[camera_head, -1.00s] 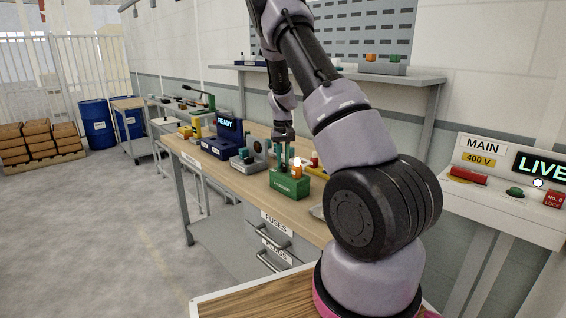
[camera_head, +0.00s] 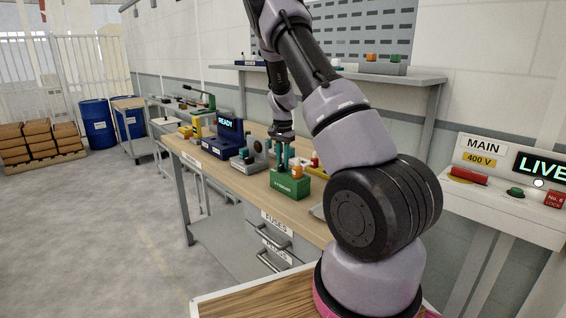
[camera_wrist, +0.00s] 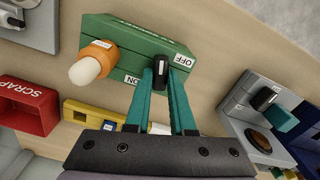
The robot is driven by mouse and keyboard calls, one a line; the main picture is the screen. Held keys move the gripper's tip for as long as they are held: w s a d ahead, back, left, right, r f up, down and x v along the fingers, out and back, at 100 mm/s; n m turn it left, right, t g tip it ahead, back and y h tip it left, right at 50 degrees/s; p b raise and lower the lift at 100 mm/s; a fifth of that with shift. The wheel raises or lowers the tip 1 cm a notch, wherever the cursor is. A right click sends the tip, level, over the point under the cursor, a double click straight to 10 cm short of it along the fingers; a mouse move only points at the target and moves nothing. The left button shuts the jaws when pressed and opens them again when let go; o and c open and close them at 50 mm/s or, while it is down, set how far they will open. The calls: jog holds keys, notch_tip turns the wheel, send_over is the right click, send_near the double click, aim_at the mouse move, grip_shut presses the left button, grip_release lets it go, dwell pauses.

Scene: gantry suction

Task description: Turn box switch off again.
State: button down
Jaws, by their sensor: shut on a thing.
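The green switch box (camera_head: 290,186) stands on the wooden workbench, with an orange lamp (camera_head: 297,171) on top. In the wrist view the box (camera_wrist: 120,38) carries a black rotary knob (camera_wrist: 161,66) with a white pointer line. The OFF label (camera_wrist: 183,61) is right of the knob and the ON label (camera_wrist: 131,80) is to its lower left. The lamp (camera_wrist: 95,62) has an orange collar and a pale dome. My gripper (camera_wrist: 160,75) has its teal fingers shut on the knob, one on each side. In the head view my gripper (camera_head: 284,164) reaches down over the box.
A grey unit with a teal lever (camera_wrist: 277,112) stands beside the box on the bench. A blue box with a READY display (camera_head: 229,124) is farther left. A red SCRAP bin (camera_wrist: 30,105) is on the other side. The MAIN panel (camera_head: 500,190) showing LIVE stands at right.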

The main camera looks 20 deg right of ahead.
jog(key=shift+m, duration=1.5)
jog(key=c, duration=0.8)
grip_release()
jog(key=shift+o, duration=0.2)
jog(key=shift+r, duration=0.1)
notch_tip(320, 180, up, 11)
jog(key=shift+f, duration=0.2)
